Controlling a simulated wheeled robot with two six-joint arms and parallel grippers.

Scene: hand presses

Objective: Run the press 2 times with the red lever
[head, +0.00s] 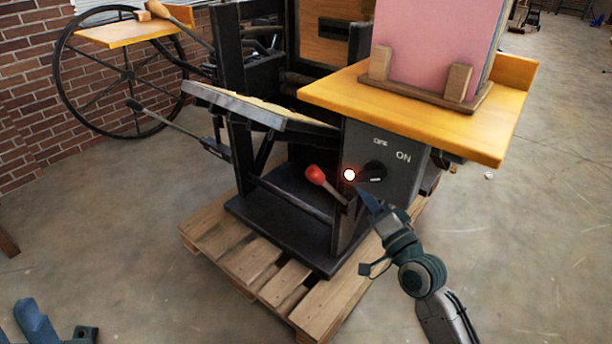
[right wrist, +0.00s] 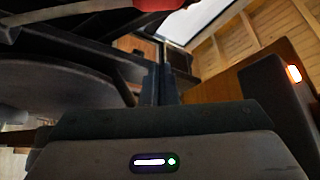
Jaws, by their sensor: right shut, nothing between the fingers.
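The red lever's round red knob (head: 315,174) is on the front of the black press (head: 285,205), with its short arm sloping down to the right. The red knob also shows at the top edge of the right wrist view (right wrist: 158,4). My right gripper (head: 364,198) is shut and empty, just right of the lever and below the switch. A dark rotary switch (head: 375,171) sits beside the OFF and ON marks, and the lamp (head: 349,174) next to it glows. Part of my left gripper (head: 35,322) shows at the bottom left; its fingers are unclear.
A yellow shelf (head: 410,108) with a pink stack (head: 436,45) overhangs the switch box. A black-handled lever (head: 165,123) sticks out left of the press, near a large wheel (head: 65,60). The press stands on a wooden pallet (head: 245,262). Bare floor lies in front.

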